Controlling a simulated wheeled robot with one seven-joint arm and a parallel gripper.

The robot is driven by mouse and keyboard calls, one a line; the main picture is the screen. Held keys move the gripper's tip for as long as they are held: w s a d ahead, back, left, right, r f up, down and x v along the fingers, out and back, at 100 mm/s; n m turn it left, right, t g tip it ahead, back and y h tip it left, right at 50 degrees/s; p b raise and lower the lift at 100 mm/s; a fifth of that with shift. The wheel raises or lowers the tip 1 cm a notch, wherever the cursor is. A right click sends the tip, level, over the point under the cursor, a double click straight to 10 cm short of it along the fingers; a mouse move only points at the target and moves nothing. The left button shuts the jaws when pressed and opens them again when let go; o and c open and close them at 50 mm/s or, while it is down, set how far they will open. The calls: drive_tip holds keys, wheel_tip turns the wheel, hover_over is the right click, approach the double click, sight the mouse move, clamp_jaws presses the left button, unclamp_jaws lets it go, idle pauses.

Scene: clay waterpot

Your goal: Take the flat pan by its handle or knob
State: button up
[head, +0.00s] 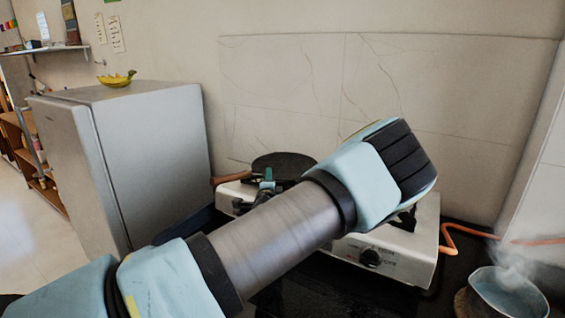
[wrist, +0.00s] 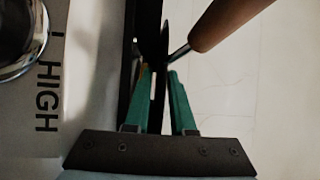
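The flat pan (head: 284,163) is dark and round and sits on the stove's back left part in the head view. Its brown handle (head: 231,177) points left. In the wrist view the pan (wrist: 165,38) shows edge-on as a thin dark strip, and the handle (wrist: 226,22) runs to the upper right from a short metal stem. My gripper (head: 267,181) is at the pan's handle side. In the wrist view its green fingers (wrist: 161,73) stand apart, with the dark pan edge appearing between them and the stem just past the tips. Contact is unclear.
The white stove (head: 398,253) lies under my arm, with a knob (head: 370,257) at its front. A steaming pot (head: 505,290) stands at the lower right, near an orange hose (head: 450,240). A grey fridge (head: 150,150) with a bowl of bananas (head: 117,80) stands left.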

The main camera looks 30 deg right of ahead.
drive_tip(key=shift+w+d, duration=0.2)
drive_tip(key=shift+w, duration=0.15)
clamp_jaws()
drive_tip(key=shift+f, duration=0.1)
idle(1.1)
drive_tip(key=shift+r, duration=0.2)
